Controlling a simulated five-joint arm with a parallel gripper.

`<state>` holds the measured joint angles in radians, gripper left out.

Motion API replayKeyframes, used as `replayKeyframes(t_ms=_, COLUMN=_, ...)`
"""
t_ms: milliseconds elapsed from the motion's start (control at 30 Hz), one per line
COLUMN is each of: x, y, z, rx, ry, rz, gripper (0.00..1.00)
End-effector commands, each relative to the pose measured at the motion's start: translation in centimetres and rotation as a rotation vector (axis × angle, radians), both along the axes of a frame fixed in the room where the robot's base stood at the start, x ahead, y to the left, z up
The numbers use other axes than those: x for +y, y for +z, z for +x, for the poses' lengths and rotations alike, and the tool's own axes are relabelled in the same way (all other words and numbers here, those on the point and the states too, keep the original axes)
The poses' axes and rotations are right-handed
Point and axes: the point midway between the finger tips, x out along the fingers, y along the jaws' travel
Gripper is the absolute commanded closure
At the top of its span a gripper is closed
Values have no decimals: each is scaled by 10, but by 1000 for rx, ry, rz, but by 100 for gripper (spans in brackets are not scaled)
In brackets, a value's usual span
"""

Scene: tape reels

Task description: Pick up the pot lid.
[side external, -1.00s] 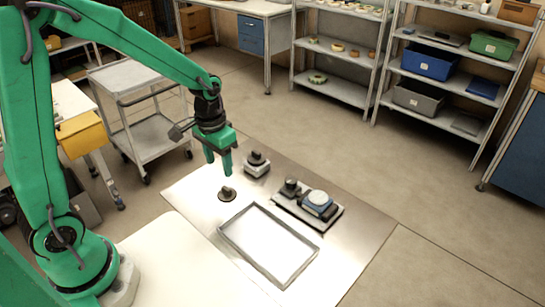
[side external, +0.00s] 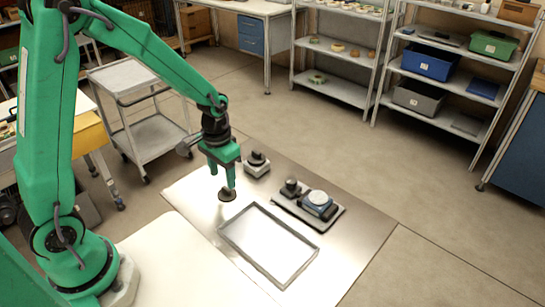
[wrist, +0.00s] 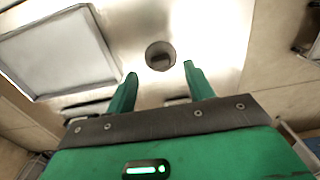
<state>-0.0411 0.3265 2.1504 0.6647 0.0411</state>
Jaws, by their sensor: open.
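The pot lid (side external: 227,196) is a small dark round disc with a knob, lying on the shiny metal sheet left of the tray. In the wrist view the lid (wrist: 160,56) appears between and just past the fingertips, and its knob shows as a dark patch in the middle. My green gripper (side external: 222,180) is above the lid, with one finger in front of part of it in the side view. In the wrist view my gripper (wrist: 160,70) has its two fingers spread apart with nothing between them.
A shallow metal-rimmed tray (side external: 233,245) lies to the right of the lid; it also shows in the wrist view (wrist: 117,62). A grey block with a dark knob (side external: 256,165) stands behind. A dark board (side external: 332,222) carries a blue device and a knob.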

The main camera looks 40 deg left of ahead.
Motion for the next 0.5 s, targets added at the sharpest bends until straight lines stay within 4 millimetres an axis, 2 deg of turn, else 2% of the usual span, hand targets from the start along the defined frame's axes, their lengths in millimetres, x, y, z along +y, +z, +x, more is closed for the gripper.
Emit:
replayKeyframes(t_ms=167, x=0, y=-6, z=0, rx=2, ry=0, rz=0, gripper=47)
replayKeyframes(t_ms=500, x=0, y=-38, z=2, rx=4, ry=0, rz=0, gripper=47)
